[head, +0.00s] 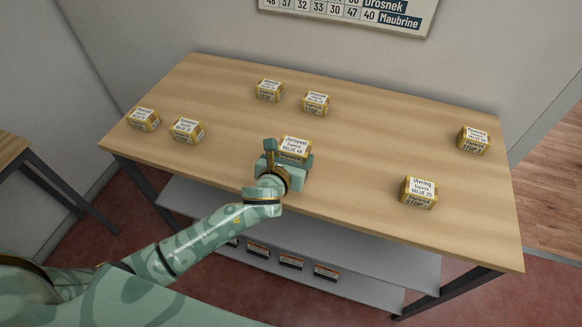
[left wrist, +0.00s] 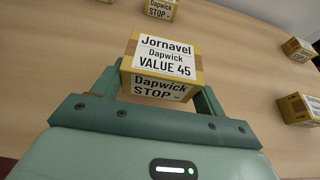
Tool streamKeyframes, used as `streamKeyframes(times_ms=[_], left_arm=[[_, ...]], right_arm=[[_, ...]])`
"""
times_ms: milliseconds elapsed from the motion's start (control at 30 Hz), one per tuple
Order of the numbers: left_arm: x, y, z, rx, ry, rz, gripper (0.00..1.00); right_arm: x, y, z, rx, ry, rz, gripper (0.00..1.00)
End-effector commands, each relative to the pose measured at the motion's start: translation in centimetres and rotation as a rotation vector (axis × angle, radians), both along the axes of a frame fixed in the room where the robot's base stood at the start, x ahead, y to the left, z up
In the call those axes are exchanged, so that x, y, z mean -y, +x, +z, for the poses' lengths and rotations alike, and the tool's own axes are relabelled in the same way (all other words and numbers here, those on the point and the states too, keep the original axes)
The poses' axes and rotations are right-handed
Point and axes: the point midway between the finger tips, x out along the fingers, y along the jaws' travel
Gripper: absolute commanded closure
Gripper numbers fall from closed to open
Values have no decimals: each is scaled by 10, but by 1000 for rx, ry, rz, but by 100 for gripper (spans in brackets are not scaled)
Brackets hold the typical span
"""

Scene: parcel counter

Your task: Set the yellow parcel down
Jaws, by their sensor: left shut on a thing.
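A yellow parcel (head: 295,147) with a white label reading Jornavel, Dapwick, VALUE 45 is between the fingers of my left gripper (head: 289,158), over the front middle of the wooden table (head: 370,140). In the left wrist view the parcel (left wrist: 161,62) sits upright, with one finger on each side. The left gripper is shut on it. I cannot tell whether its underside touches the table. My right gripper is not in view.
Similar parcels stand at the back (head: 268,90) (head: 316,103), at the left (head: 144,119) (head: 187,130), and at the right (head: 473,140) (head: 418,192). The tabletop between the held parcel and the right-hand ones is clear. A lower shelf (head: 380,275) shows below; dark-labelled boxes (head: 291,262) are under the table.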

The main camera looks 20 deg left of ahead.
Motion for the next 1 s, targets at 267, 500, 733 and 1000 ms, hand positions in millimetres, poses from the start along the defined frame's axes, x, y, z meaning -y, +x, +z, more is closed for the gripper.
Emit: streamKeyframes(times_ms=[267,500,733,1000], left_arm=[[-4,11,-29,-2,-1,0,54],[-5,11,-43,2,0,0,54],[-5,11,-46,1,0,0,54],[-5,10,-46,0,1,1,6]], right_arm=[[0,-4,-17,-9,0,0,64],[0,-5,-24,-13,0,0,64],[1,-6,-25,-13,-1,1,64],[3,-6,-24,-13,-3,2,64]])
